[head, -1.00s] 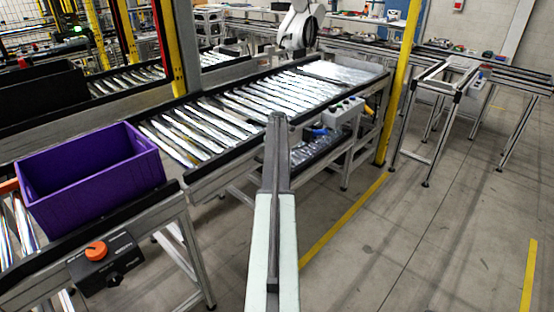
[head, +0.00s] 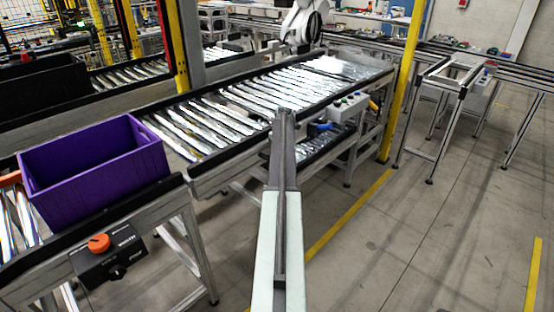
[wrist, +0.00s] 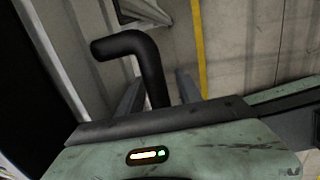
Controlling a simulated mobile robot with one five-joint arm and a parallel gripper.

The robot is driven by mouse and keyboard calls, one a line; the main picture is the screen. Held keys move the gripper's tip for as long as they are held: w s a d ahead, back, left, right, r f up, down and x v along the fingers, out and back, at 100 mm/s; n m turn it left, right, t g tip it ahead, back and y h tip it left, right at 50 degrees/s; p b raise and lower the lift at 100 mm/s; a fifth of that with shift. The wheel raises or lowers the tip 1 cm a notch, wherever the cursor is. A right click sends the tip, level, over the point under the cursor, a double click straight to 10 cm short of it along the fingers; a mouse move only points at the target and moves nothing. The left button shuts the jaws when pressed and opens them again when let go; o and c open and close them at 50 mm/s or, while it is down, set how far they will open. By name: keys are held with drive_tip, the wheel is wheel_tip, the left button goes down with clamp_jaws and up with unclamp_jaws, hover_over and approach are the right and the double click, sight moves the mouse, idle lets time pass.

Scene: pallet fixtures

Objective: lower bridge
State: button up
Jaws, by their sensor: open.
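My arm runs forward from the bottom of the head view, and its far end covers its own gripper there. In the wrist view the two grey fingers of my gripper (wrist: 158,90) stand apart. A black bent bar (wrist: 150,62) shows between them, curving to the left at its top. I cannot tell whether it lies between the fingers or beyond them, nor what it belongs to. No part is clearly recognisable as the bridge. An open metal frame (head: 432,76) stands level on legs at the right, by the rear conveyor.
A purple crate (head: 95,180) sits on the near-left conveyor, above a black control box with an orange knob (head: 99,243). A roller conveyor (head: 245,112) runs across the middle. A yellow post (head: 403,80) stands at its right end. The floor (head: 400,240) at right is clear.

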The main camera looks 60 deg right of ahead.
drive_tip(key=shift+r, duration=0.1)
drive_tip(key=p+v, duration=0.7)
drive_tip(key=shift+s+r+p, duration=0.15)
drive_tip(key=shift+r+p, duration=0.2)
drive_tip(key=shift+r, duration=0.05)
drive_tip(key=shift+f, duration=0.1)
